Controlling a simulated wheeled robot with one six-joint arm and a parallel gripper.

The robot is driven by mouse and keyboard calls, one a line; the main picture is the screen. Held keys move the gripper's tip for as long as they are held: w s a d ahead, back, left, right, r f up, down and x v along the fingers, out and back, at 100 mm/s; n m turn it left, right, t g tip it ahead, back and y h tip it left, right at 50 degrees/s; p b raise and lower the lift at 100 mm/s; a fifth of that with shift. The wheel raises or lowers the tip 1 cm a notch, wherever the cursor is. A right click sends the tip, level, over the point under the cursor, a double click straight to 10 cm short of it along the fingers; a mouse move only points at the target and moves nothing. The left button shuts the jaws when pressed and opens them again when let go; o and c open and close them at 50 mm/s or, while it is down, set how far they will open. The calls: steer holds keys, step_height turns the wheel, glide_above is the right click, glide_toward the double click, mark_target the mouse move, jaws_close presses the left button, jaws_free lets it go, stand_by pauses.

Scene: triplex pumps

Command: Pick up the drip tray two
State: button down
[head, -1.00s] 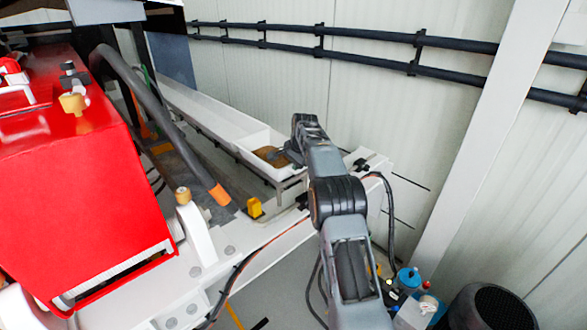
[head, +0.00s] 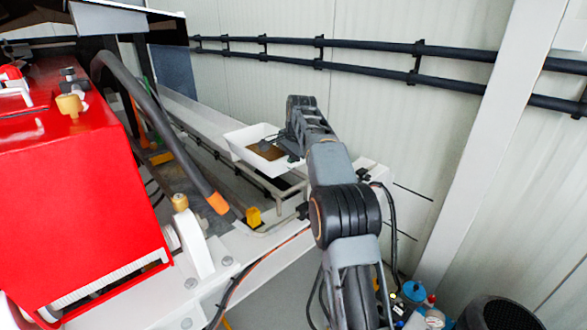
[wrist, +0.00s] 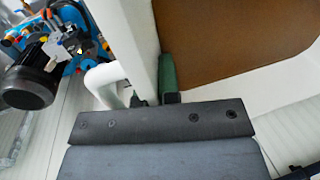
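The drip tray (head: 234,139) is a white, shallow rectangular tray with a brown floor. In the head view it is held above the white rail frame, at the near end of the long white trough. My gripper (head: 291,147) is at the tray's right side, partly hidden by my arm. In the wrist view my gripper (wrist: 150,88) has a finger on each side of the tray's white wall (wrist: 128,40), with the green-tipped finger on the inner side. It looks shut on that wall. The brown floor fills the upper right of the wrist view.
A red pump housing (head: 75,200) stands at left, with a dark hose (head: 150,125) between it and the tray. Black pipes (head: 370,40) run along the white wall behind. Bottles and a black bin (head: 495,315) stand on the floor at lower right.

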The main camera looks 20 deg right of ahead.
steer(key=s+a+r+b, duration=0.3)
steer(key=s+a, duration=0.1)
steer(key=s, duration=0.2)
steer(key=shift+s+a+r, duration=0.2)
steer(key=shift+s+r, duration=0.05)
steer(key=shift+s, duration=0.25)
stand_by(0.4)
